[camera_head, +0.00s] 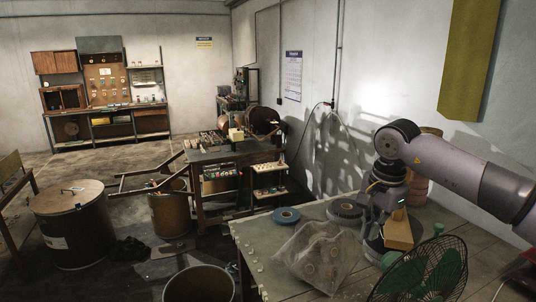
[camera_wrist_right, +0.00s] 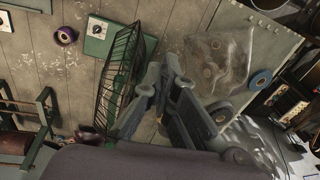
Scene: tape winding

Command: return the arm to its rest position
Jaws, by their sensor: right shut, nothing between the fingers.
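My right arm (camera_head: 455,172) comes in from the right over the workbench in the head view and bends downward at the wrist. My right gripper (camera_head: 376,213) hangs low over the bench beside a wooden block; its fingertips are hard to make out there. In the right wrist view the fingers of the gripper (camera_wrist_right: 163,72) point up the picture, shut and empty, between a fan and a clear plastic bag. My left gripper is not in view.
On the workbench (camera_head: 262,250) are the clear bag (camera_head: 318,257), a blue tape roll (camera_head: 286,215), a grey roll (camera_head: 343,211), the wooden block (camera_head: 398,233) and the black fan (camera_head: 425,275). Drums (camera_head: 75,228) stand on the floor at left. The wall is behind the arm.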

